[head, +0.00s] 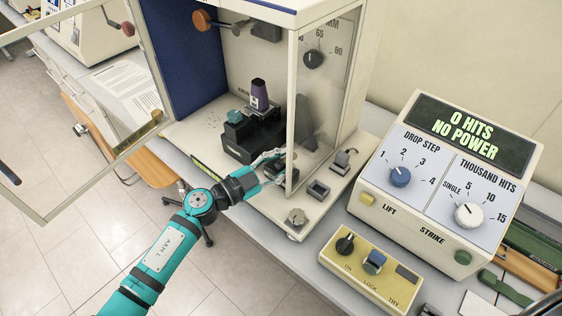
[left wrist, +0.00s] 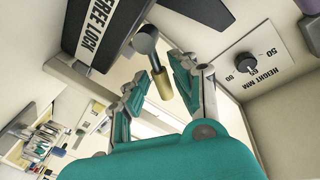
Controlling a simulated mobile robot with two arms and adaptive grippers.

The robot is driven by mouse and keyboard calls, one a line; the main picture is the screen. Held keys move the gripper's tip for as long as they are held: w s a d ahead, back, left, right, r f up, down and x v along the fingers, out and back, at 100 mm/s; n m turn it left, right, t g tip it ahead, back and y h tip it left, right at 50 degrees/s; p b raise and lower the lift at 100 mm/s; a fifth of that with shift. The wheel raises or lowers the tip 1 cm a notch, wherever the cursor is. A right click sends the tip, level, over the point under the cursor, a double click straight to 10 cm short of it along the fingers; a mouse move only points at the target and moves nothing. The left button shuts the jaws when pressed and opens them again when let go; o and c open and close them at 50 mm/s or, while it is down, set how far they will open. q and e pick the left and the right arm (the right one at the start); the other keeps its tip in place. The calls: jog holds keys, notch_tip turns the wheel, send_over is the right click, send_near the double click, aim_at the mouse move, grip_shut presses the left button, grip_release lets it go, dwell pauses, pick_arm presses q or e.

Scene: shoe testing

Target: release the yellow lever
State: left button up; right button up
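The yellow lever (left wrist: 162,84) shows in the left wrist view as a grey arm with a yellow cylindrical tip, on a dark block marked FREE LOCK (left wrist: 97,32). Its tip lies between the fingers of my left gripper (left wrist: 156,80), with space at the sides; the fingers are open. In the head view my left gripper (head: 270,162) is inside the machine at the right side of the black clamp block (head: 250,138), near the clear panel's post. The lever cannot be made out there. My right gripper is not in view.
The machine's door (head: 45,215) stands open at left. A post and clear panel (head: 318,110) stand close to my left gripper. A purple piece (head: 259,92) sits above the clamp. The control box (head: 440,195) reads 0 HITS NO POWER; a yellow switch box (head: 362,285) lies in front.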

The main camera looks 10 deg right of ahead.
pick_arm(q)
grip_shut()
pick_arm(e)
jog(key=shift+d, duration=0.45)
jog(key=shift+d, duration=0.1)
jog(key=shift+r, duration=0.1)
pick_arm(q)
jog(key=shift+w+a+r+n+p, duration=0.15)
jog(key=shift+r+n+p, duration=0.15)
jog(key=shift+n+p, duration=0.45)
jog(key=shift+w+a+n, duration=0.1)
jog(key=shift+w+n, duration=0.05)
jog(key=shift+n, duration=0.4)
jog(key=n, duration=0.1)
jog(key=n+p, duration=0.1)
jog(key=n+t, duration=0.1)
jog(key=shift+w+a+h, duration=0.35)
jog(key=shift+w+h, duration=0.05)
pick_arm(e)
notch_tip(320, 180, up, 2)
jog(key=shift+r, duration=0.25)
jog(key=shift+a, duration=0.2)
